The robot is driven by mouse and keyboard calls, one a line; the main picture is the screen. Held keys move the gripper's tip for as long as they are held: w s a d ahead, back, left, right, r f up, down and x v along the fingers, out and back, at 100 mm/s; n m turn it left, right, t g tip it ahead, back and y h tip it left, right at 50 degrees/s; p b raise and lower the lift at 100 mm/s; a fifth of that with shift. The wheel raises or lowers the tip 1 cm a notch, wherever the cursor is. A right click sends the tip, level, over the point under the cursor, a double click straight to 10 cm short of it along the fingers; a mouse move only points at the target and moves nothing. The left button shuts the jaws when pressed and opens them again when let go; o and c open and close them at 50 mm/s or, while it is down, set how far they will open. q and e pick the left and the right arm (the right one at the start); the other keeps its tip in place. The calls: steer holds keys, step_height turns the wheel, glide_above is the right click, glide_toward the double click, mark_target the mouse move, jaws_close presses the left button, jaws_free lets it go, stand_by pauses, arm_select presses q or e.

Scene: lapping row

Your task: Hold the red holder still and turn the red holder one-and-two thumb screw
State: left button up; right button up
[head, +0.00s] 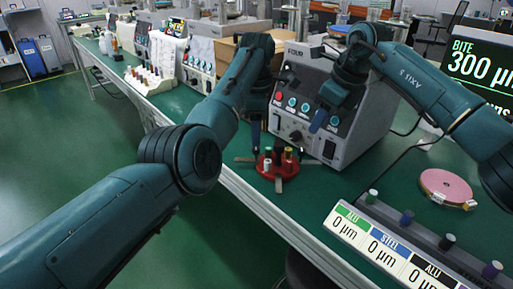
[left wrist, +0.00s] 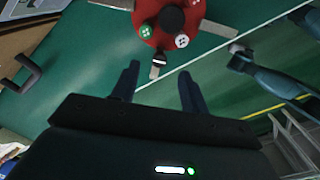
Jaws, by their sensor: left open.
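The red holder (head: 268,168) stands on the green bench near its front edge, with several coloured pegs on top and grey tabs sticking out around it. In the left wrist view the holder (left wrist: 148,30) shows a dark central knob (left wrist: 171,18), a green and a white dotted disc, and a grey tab (left wrist: 158,62) pointing towards my gripper. I cannot tell which part is the one-and-two thumb screw. My left gripper (left wrist: 158,82) is open and empty, its fingers apart just short of the holder; it also shows in the head view (head: 265,138). My right gripper (head: 318,120) hangs right of the holder, before the machine.
A grey machine (head: 350,135) with coloured knobs stands just behind the holder. A pink disc (head: 447,187) and a display bar (head: 385,245) with several pegs lie to the right. The bench between holder and display bar is clear.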

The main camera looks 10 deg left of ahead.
mark_target(257, 149)
arm_select(q)
steer(key=shift+f, duration=3.2)
steer(key=shift+c, duration=0.6)
jaws_close()
arm_select(e)
steer(key=shift+o, duration=0.5)
